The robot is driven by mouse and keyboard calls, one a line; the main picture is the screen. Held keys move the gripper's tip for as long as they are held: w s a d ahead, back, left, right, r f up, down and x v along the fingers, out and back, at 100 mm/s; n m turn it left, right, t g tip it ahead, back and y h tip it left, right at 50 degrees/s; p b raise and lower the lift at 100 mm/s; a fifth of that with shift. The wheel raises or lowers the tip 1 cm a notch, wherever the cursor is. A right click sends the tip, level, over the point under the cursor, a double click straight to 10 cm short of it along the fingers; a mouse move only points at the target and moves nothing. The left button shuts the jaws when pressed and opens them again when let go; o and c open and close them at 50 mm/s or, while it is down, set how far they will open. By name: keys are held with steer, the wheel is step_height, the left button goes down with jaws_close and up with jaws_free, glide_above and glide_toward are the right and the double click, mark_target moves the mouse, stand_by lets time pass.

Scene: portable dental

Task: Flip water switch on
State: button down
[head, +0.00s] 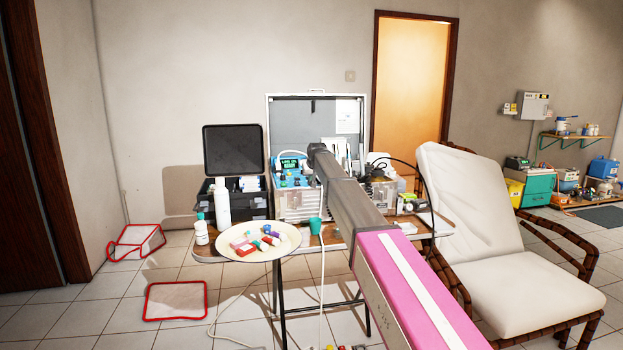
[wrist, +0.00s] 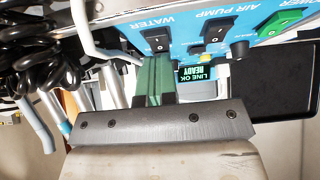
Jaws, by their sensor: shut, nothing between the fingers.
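The water switch (wrist: 156,41) is a black rocker on a blue control panel (wrist: 188,50), under the label WATER in the wrist view. Its on or off position cannot be told. My gripper (wrist: 154,60) is shut and empty, its greenish fingers pointing at the panel. The fingertips are right by the lower edge of the water switch; whether they touch it cannot be told. In the head view the blue-fronted dental unit (head: 290,170) stands in an open case on the table, and my arm hides my gripper and part of the unit.
Beside the water switch are the air pump switch (wrist: 214,33) and green power switch (wrist: 284,26). A small display (wrist: 198,73) reads LINE OK READY. Black coiled hoses (wrist: 40,55) hang at left. A round tray (head: 233,250) and white bottle (head: 222,205) stand on the table's left.

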steer(key=r, duration=0.4)
steer(key=shift+s+d, duration=0.1)
steer(key=shift+s, duration=0.2)
steer(key=s+d+r, duration=0.2)
steer(key=s+r, duration=0.3)
steer(key=s, duration=0.3)
steer(key=shift+r, duration=0.2)
steer(key=shift+d, duration=0.1)
steer(key=s+d+f+g, duration=0.1)
steer(key=s+d+f, duration=0.4)
steer(key=f, duration=0.4)
steer(key=s+d+f+m+g+h, duration=0.1)
steer(key=s+d+f, duration=0.35)
steer(key=f, duration=0.45)
steer(key=s+d+f+g, duration=0.1)
steer(key=s+d+f, duration=0.45)
steer(key=f, duration=0.35)
steer(key=s+d+f+g, duration=0.1)
steer(key=s+d+f, duration=0.2)
steer(key=s+f, duration=0.3)
steer(key=s+d+f+m+g, duration=0.1)
steer(key=s+d+f, duration=0.3)
steer(key=s, duration=0.9)
steer(key=s+d+f+m+g+h, duration=0.1)
steer(key=s+d+f, duration=0.3)
steer(key=s+f, duration=0.5)
steer(key=shift+s+f+g, duration=0.2)
steer(key=shift+f+g, duration=0.1)
steer(key=shift+g, duration=0.6)
